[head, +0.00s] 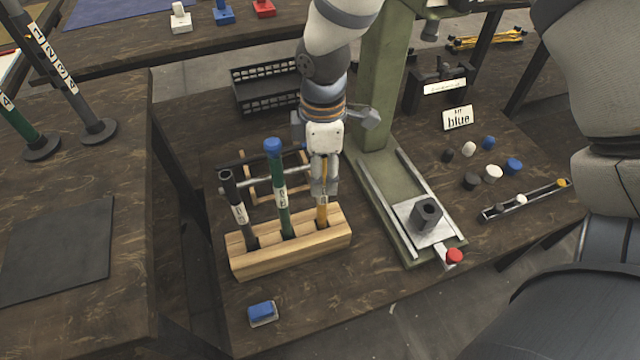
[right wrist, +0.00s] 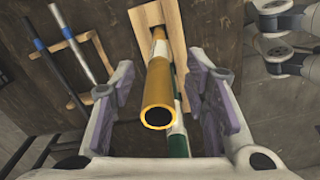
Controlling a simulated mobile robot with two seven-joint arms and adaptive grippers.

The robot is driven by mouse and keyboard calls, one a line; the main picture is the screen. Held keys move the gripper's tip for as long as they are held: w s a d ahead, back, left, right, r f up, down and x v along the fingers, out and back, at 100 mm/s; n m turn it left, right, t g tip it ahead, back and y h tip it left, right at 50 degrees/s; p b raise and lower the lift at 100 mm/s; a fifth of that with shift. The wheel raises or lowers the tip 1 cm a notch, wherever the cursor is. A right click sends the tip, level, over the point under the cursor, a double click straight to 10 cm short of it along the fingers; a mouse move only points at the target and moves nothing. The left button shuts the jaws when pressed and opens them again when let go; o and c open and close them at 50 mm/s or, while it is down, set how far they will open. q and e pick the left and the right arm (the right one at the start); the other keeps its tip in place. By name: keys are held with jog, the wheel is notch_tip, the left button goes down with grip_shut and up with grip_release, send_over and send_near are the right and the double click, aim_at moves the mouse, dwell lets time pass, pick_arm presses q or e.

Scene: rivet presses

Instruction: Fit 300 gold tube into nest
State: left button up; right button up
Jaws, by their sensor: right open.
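The gold tube (head: 322,214) stands in the right-hand slot of a wooden rack (head: 291,255). Its upper part is hidden by my right gripper (head: 324,186) in the head view. In the right wrist view the open, hollow end of the gold tube (right wrist: 158,88) faces the camera between the two spread fingers, with gaps on both sides. My right gripper is open and points down over the tube. The dark nest (head: 426,214), a block with a round hole, sits on the press's sliding plate (head: 411,228). My left gripper is not in view.
A green tube with a blue top (head: 282,190) and a black tube (head: 238,208) stand in the same rack. The green press column (head: 379,85) rises behind the nest.

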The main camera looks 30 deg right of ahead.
grip_shut()
